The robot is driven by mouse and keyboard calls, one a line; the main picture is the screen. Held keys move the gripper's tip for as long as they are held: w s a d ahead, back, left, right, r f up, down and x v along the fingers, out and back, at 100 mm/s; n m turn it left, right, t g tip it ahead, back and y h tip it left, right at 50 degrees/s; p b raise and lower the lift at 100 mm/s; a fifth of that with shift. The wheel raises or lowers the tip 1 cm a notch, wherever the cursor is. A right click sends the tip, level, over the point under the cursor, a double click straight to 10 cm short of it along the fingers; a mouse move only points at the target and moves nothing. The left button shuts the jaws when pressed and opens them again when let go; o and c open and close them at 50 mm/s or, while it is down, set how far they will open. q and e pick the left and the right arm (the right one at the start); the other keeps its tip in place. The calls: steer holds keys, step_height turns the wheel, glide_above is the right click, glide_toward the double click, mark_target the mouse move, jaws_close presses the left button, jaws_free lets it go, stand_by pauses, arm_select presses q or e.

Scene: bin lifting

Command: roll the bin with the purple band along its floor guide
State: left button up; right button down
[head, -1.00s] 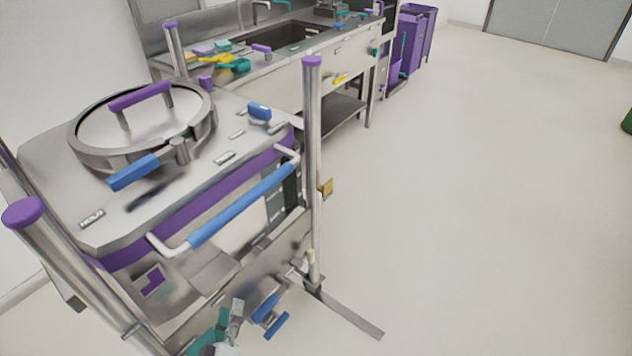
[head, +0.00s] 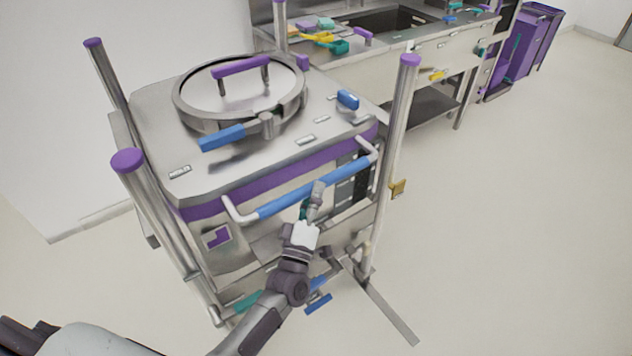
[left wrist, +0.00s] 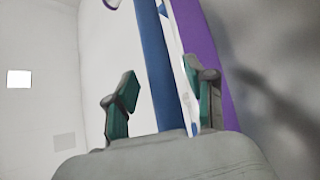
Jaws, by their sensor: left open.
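The steel bin with the purple band (head: 290,180) stands left of centre in the head view, with a round lid and a purple lid handle on top. A blue push bar (head: 330,186) with pale ends runs across its front. My left gripper (head: 312,199) is at the middle of this bar. In the left wrist view the blue bar (left wrist: 163,75) passes upright between the two open fingers of the left gripper (left wrist: 160,95), with a gap on each side. The purple band (left wrist: 204,60) shows behind it. My right gripper is not in view.
Steel posts with purple caps (head: 127,160) stand around the bin, with a low rail (head: 385,310) at front right. A sink counter (head: 420,50) stands behind, with purple carts (head: 525,45) beyond. The floor (head: 520,220) at right is clear.

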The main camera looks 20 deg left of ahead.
arm_select(q)
steer(key=shift+x, duration=1.05)
jaws_close()
